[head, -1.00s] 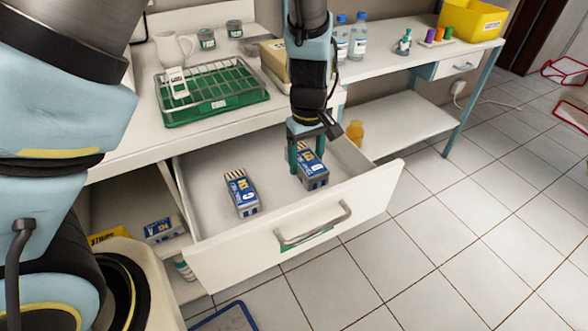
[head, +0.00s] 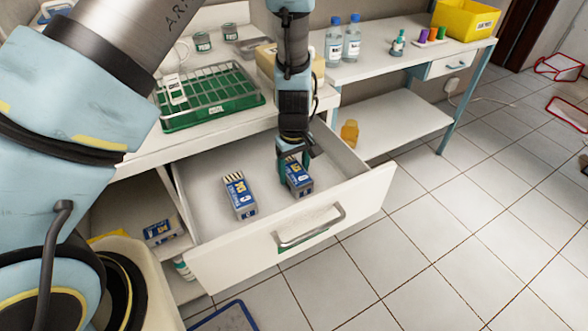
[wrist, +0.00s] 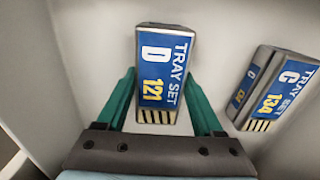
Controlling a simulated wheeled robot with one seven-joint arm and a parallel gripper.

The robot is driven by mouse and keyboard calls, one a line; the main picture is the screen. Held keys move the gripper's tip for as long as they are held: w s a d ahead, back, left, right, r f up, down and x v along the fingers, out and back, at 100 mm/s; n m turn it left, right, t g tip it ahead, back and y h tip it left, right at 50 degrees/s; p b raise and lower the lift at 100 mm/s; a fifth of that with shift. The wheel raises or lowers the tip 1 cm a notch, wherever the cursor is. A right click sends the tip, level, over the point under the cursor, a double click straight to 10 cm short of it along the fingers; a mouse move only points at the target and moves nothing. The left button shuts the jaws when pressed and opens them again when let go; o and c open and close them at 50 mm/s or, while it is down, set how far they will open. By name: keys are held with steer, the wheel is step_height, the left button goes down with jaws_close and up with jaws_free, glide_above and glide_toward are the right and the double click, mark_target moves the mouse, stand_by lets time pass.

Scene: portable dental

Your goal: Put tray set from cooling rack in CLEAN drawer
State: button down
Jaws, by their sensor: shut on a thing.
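A blue-and-white tray set marked D 121 (wrist: 163,72) is between the green fingers of my gripper (wrist: 163,98), which is shut on it. In the head view my gripper (head: 293,168) points down inside the open drawer (head: 285,249), with that tray set (head: 299,182) low at the drawer floor; contact with the floor is unclear. A second tray set, marked C 134 (head: 240,196), lies in the drawer to the left; it is at right in the wrist view (wrist: 280,92). The wire cooling rack (head: 208,92) over a green tray stands empty of tray sets on the counter.
Another blue box (head: 160,231) sits in the compartment left of the drawer. Bottles (head: 352,42) and a yellow bin (head: 466,20) stand on the side table.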

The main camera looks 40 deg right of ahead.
mark_target(294, 170)
steer(key=shift+f, duration=0.2)
steer(key=shift+c, duration=0.2)
jaws_free()
step_height(294, 170, up, 12)
steer(key=b, duration=0.1)
steer(key=shift+r, duration=0.2)
stand_by(0.5)
